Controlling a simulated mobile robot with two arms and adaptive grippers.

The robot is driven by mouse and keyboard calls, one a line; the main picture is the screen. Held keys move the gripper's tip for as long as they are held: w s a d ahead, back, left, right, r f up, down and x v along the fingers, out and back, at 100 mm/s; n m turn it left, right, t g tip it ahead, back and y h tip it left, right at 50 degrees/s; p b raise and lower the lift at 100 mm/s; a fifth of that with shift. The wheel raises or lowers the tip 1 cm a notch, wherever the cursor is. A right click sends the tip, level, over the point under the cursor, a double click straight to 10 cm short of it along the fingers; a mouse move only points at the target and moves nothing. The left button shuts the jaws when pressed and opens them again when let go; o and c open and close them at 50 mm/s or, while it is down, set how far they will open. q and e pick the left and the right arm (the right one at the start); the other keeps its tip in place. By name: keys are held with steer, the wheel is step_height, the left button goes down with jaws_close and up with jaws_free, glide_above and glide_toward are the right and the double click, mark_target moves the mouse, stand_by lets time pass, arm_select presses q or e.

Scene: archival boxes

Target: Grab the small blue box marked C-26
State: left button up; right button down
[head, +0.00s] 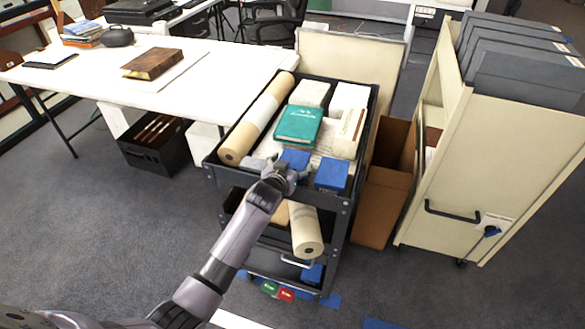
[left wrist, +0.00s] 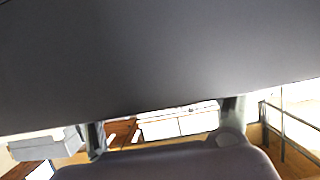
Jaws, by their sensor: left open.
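Two small blue boxes lie at the near end of the dark cart's top shelf in the head view. One blue box (head: 295,159) is just beyond my left gripper and partly hidden by it. The other blue box (head: 332,174) is to the right, at the near right corner. No marking can be read on either, so I cannot tell which is C-26. My left gripper (head: 279,169) is open at the cart's near edge, with nothing seen held. Its spread fingers also show in the left wrist view (left wrist: 165,130). My right gripper is not in view.
The cart (head: 213,170) also carries a long brown roll (head: 258,119), a green book (head: 298,125) and several pale boxes. Another roll (head: 305,232) sticks out below. A cream shelf cart (head: 470,170) stands right. A white table (head: 215,65) is at left.

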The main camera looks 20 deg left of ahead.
arm_select(q)
steer(key=shift+c, duration=0.2)
steer(key=c, duration=0.8)
steer(key=shift+c, duration=0.7)
steer(key=shift+r, duration=0.15)
